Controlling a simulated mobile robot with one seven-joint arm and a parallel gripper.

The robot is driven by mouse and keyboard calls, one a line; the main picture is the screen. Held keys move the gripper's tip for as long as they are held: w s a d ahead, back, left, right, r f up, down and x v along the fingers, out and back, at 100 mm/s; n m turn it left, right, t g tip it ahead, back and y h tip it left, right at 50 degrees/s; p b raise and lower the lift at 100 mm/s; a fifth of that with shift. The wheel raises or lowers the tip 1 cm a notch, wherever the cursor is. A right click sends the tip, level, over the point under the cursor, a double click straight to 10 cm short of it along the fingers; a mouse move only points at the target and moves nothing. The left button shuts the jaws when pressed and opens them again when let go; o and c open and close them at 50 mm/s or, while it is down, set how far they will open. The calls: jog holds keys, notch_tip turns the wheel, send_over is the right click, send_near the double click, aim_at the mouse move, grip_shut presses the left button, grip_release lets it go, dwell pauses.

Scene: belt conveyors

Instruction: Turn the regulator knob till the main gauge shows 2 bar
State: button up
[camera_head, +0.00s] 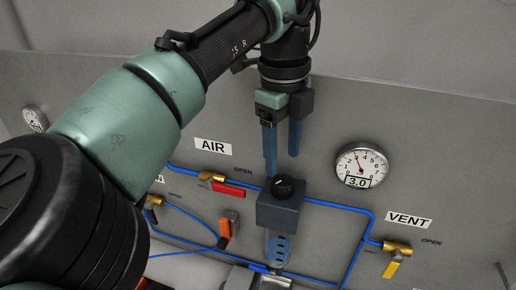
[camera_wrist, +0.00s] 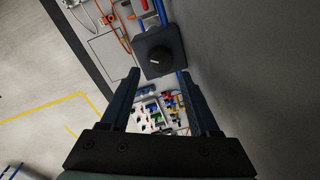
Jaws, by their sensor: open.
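The black regulator knob (camera_head: 284,187) sits on top of a dark grey regulator block (camera_head: 282,212) on the grey panel. In the wrist view the knob (camera_wrist: 160,56) has a pale pointer line and lies ahead of the fingertips. My gripper (camera_head: 282,163) is open and empty, its two blue fingers pointing down above the knob, apart from it. In the wrist view the gripper (camera_wrist: 160,85) shows a wide gap between its fingers. The main gauge (camera_head: 361,166) is a round white dial to the right; its digital window reads 3.0.
An AIR label (camera_head: 213,147) and a brass valve with a red handle (camera_head: 228,190) are left of the regulator. A VENT label (camera_head: 408,220) and a yellow-handled valve (camera_head: 391,268) are at right. Blue tubing (camera_head: 345,208) runs along the panel. An orange-handled part (camera_head: 224,233) is lower left.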

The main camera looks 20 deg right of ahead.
aim_at(283, 180)
jog(key=f, duration=0.2)
jog(key=f+p, duration=0.1)
jog(key=f, duration=0.2)
jog(key=shift+w+d+f, duration=0.1)
jog(key=shift+d+f, duration=0.1)
jog(key=shift+f, duration=0.15)
grip_shut()
